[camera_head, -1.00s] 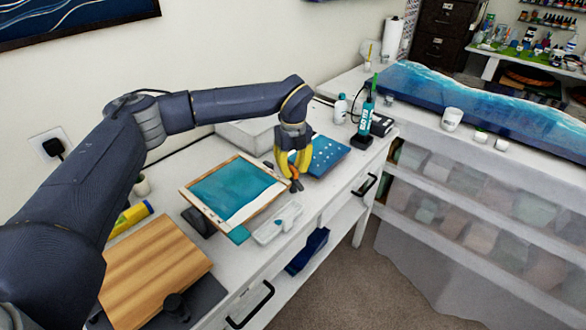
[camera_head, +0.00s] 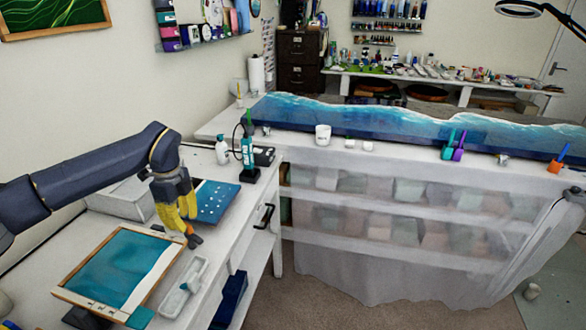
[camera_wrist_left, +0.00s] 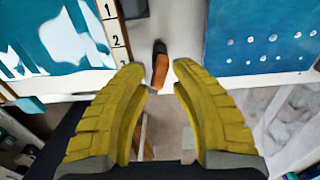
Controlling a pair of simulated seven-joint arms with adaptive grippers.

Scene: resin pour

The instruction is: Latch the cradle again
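My left gripper (camera_head: 188,222) reaches down over the white bench, between the framed teal panel (camera_head: 118,268) and the dotted blue panel (camera_head: 213,200). Its yellow fingers are apart in the left wrist view (camera_wrist_left: 160,72). A small orange and black lever-like piece (camera_wrist_left: 161,60) shows in the gap between the fingertips; I cannot tell whether they touch it. It also shows below the fingers in the head view (camera_head: 194,240). I cannot tell for sure which part is the cradle or its latch. My right gripper is out of view.
A clear tray (camera_head: 183,287) lies near the bench's front edge. A teal torch-like tool (camera_head: 248,155) stands upright beside a white bottle (camera_head: 222,151). A long blue wave-topped slab (camera_head: 390,127) lies on the plastic-draped shelf unit. The floor in front is clear.

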